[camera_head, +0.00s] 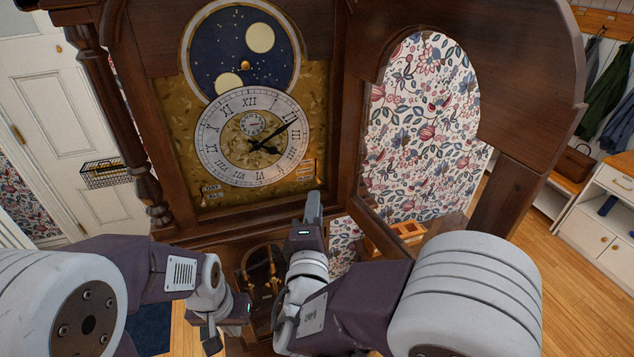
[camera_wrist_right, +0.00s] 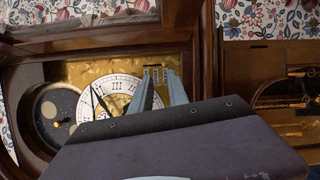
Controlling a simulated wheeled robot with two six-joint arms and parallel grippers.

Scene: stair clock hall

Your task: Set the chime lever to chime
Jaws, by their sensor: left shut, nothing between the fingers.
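The tall wooden clock's dial (camera_head: 252,137) faces me, with a gold plate around it. The small lettered chime panel (camera_head: 306,171) is at the plate's lower right; it also shows in the right wrist view (camera_wrist_right: 155,72). The chime lever itself is too small to make out, so its setting cannot be told. My right gripper (camera_head: 314,200) is upright just below this panel. In the wrist view its two grey fingers (camera_wrist_right: 159,80) stand apart, their tips close to the panel; contact cannot be told. My left gripper (camera_head: 211,340) is shut and empty, low at left, away from the dial.
The clock's arched door (camera_head: 512,95) stands open at right, near my right arm. A turned wooden column (camera_head: 128,110) flanks the dial at left. Brass parts (camera_head: 262,282) show in the case below. A white cabinet (camera_head: 603,215) stands far right, with open floor before it.

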